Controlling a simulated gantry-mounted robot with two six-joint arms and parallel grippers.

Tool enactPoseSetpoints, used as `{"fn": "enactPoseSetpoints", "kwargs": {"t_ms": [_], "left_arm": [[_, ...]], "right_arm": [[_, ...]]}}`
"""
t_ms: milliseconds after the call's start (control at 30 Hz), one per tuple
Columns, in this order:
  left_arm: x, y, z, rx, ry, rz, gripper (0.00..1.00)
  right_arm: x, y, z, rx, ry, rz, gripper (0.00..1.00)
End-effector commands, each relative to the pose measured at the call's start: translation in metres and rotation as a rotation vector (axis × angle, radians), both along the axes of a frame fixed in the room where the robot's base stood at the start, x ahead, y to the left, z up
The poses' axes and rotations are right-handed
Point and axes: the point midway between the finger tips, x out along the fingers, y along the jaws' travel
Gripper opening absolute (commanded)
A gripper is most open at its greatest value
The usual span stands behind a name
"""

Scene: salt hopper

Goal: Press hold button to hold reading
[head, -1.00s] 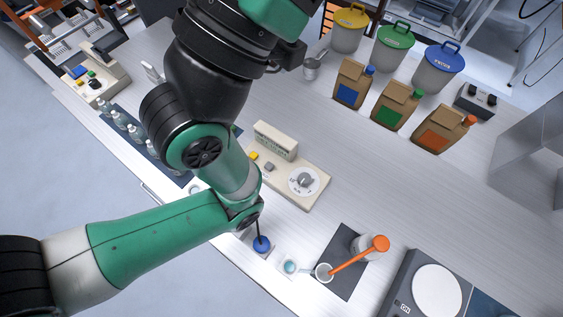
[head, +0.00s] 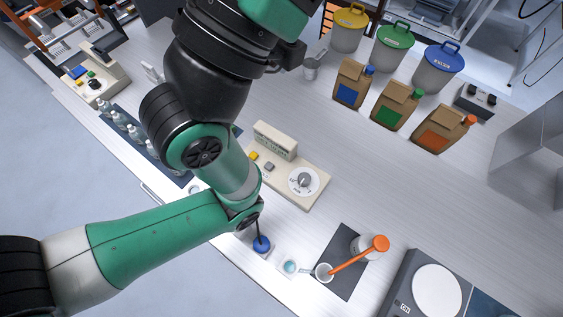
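A beige meter (head: 316,187) stands on the bench near the middle of the head view. It has a raised display (head: 275,141) whose reading is too small to make out. A yellow button (head: 253,156) and a grey button (head: 269,167) sit below the display, beside a round dial (head: 304,181). I cannot read which button is hold. My green and black arm links pass just left of the meter. No gripper fingers show in this view, so I cannot see what either gripper holds or touches.
A blue round piece with a thin dark stem (head: 262,245) is below the arm. A beaker (head: 363,247) and orange spoon (head: 355,259) are at a dark mat (head: 345,287).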

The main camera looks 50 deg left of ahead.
Motion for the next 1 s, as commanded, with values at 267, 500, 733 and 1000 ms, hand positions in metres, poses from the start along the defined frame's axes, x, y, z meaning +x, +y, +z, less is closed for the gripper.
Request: {"fn": "enactPoseSetpoints", "kwargs": {"t_ms": [267, 500, 733, 1000], "left_arm": [[0.0, 0.0, 0.0, 0.0, 0.0, 0.0, 0.36], [0.0, 0.0, 0.0, 0.0, 0.0, 0.0, 0.0], [0.0, 0.0, 0.0, 0.0, 0.0, 0.0, 0.0], [0.0, 0.0, 0.0, 0.0, 0.0, 0.0, 0.0]], "right_arm": [[0.0, 0.0, 0.0, 0.0, 0.0, 0.0, 0.5], [0.0, 0.0, 0.0, 0.0, 0.0, 0.0, 0.5], [0.0, 0.0, 0.0, 0.0, 0.0, 0.0, 0.5], [0.0, 0.0, 0.0, 0.0, 0.0, 0.0, 0.5]]}}
